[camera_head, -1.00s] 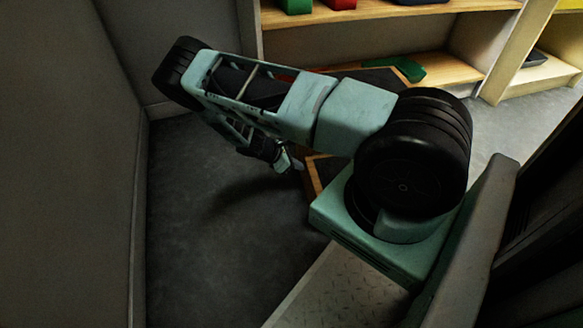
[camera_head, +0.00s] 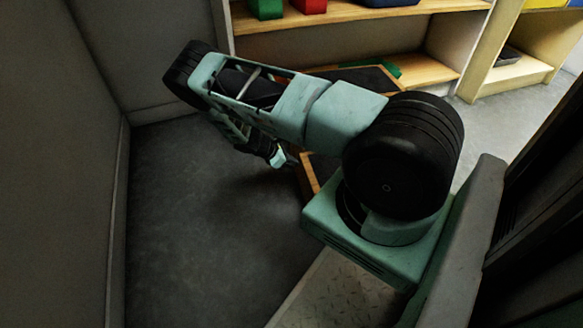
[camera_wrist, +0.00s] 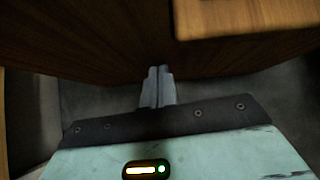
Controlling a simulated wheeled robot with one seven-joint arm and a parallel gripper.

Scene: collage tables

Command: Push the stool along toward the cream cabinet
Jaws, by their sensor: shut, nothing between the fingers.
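The stool (camera_head: 309,174) has a wooden edge and a dark top, and my arm hides much of it in the head view. Its brown wooden side (camera_wrist: 90,45) fills the upper part of the wrist view. My gripper (camera_head: 285,159) is shut and empty, low at the stool's near left side. In the wrist view its closed fingertips (camera_wrist: 159,72) point at the wood and appear to meet it; contact is not certain. The cream cabinet (camera_head: 340,14) with wooden shelves stands behind the stool, whose far edge is close to the lower shelf.
Green and red bins (camera_head: 266,9) sit on the cabinet's upper shelf. A green item (camera_head: 388,67) shows just behind the stool's far edge. A grey wall (camera_head: 60,180) runs along the left. The grey floor (camera_head: 190,220) between wall and stool is clear.

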